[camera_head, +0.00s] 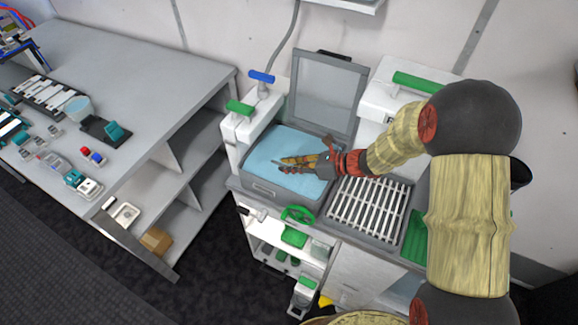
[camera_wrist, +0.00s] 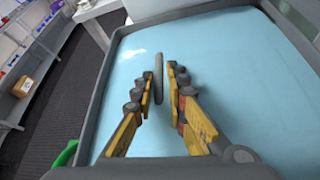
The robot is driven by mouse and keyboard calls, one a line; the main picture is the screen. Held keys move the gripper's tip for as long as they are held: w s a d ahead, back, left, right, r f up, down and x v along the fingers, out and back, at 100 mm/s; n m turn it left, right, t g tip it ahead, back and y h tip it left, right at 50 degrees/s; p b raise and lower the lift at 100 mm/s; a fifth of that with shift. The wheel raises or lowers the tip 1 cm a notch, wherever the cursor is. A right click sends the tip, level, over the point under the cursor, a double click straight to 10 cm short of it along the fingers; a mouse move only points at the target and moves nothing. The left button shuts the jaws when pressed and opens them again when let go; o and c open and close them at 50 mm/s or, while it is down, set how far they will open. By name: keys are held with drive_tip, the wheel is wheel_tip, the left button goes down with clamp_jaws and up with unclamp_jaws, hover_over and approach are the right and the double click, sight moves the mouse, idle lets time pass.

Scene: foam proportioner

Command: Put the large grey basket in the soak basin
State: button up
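The soak basin (camera_head: 262,187) is a grey tub filled with light blue liquid, its hinged lid (camera_head: 325,92) raised. My gripper (camera_head: 290,162) reaches in from the right, low over the liquid. In the wrist view my gripper (camera_wrist: 163,82) has its fingers apart by a small gap. A thin grey bar (camera_wrist: 158,78) stands between the fingertips, with a narrow space on the right; whether it touches the left finger is unclear. It may be part of the large grey basket. The rest of the basket cannot be made out; the liquid and gripper may hide it.
A slatted white draining rack (camera_head: 367,207) lies right of the basin. White housings with a green lever (camera_head: 240,107) and a blue tap handle (camera_head: 262,77) stand at its back left. A green handwheel (camera_head: 298,214) sits in front. A grey workbench (camera_head: 140,75) is at left.

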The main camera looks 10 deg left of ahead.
drive_tip(key=o, duration=0.3)
drive_tip(key=shift+r, duration=0.1)
drive_tip(key=p+v, duration=0.2)
drive_tip(key=v, duration=0.5)
drive_tip(key=shift+d+r, duration=0.1)
drive_tip(key=shift+d, duration=0.15)
idle(0.4)
